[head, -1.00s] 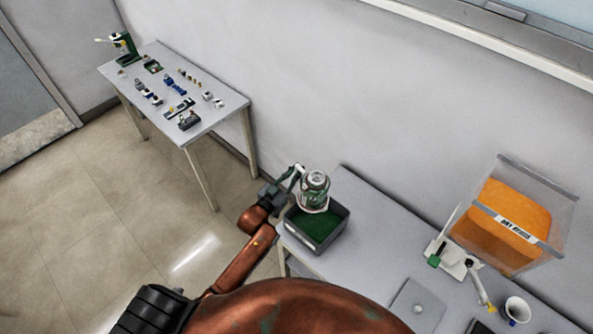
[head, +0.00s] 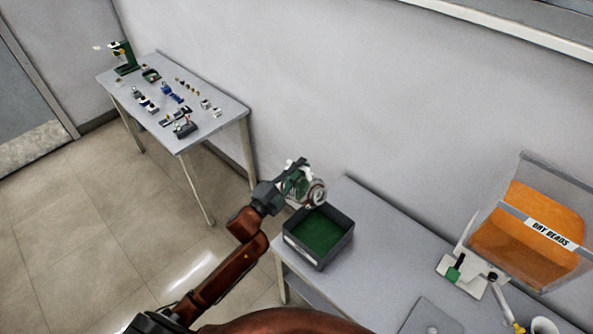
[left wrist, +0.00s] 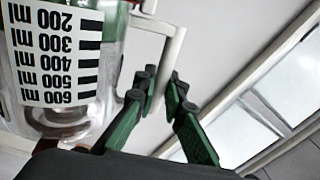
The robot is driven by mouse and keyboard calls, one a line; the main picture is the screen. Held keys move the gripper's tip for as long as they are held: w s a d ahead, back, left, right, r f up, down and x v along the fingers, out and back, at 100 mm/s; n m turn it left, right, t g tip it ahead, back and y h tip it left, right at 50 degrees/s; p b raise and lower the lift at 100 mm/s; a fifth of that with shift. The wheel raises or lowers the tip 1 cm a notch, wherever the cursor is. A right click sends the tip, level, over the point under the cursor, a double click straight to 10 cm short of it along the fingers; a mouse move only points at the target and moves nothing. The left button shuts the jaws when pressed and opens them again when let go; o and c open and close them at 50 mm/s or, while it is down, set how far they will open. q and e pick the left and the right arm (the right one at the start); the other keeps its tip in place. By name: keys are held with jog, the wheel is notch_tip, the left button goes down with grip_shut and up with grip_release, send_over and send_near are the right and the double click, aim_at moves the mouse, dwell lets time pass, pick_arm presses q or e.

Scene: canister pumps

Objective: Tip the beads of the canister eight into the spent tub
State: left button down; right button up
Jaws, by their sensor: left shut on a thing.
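My left gripper (head: 294,180) is shut on the pale handle of a clear canister (head: 317,193). In the head view the canister is tipped onto its side above the dark grey tub (head: 301,254), its round end turned right. The tub has green contents across its bottom and a pale label on its front wall. In the left wrist view the canister (left wrist: 62,112) shows a millilitre scale, and the gripper (left wrist: 160,78) has its fingers at the handle. No canister number is readable. Whether beads remain inside is unclear. My right gripper is not in view.
The tub stands at the left end of a grey table (head: 385,225). To its right are a clear bin of orange beads (head: 530,228) labelled dry beads, a white stand with a green part (head: 457,272) and a white cup (head: 543,326). Another table (head: 218,120) at back left holds small parts.

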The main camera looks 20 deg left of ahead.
pick_arm(q)
jog(key=m+b, duration=0.1)
jog(key=d+m, duration=0.1)
jog(key=m, duration=0.1)
jog(key=shift+s+d+h+b, duration=0.2)
jog(key=shift+s+h+b, duration=0.1)
jog(key=shift+h+b, duration=0.1)
jog(key=s+d+m, duration=0.1)
jog(key=d+m, duration=0.1)
jog(key=s+d+m+h, duration=0.1)
jog(key=d+m, duration=0.1)
jog(key=m, duration=0.1)
jog(key=s+d+m+g, duration=0.1)
jog(key=d+m, duration=0.1)
jog(key=m, duration=0.1)
jog(key=shift+d+f+h, duration=0.1)
jog(key=shift+d+h, duration=0.2)
jog(key=shift+h, duration=0.1)
jog(key=shift+s+d+f+m+h, duration=0.1)
jog(key=shift+s+d+m+h, duration=0.1)
jog(key=shift+d+m, duration=0.3)
jog(key=shift+s+d+m+h, duration=0.1)
jog(key=shift+s+d+m, duration=0.05)
jog(key=shift+d+m, duration=0.3)
jog(key=shift+a, duration=0.1)
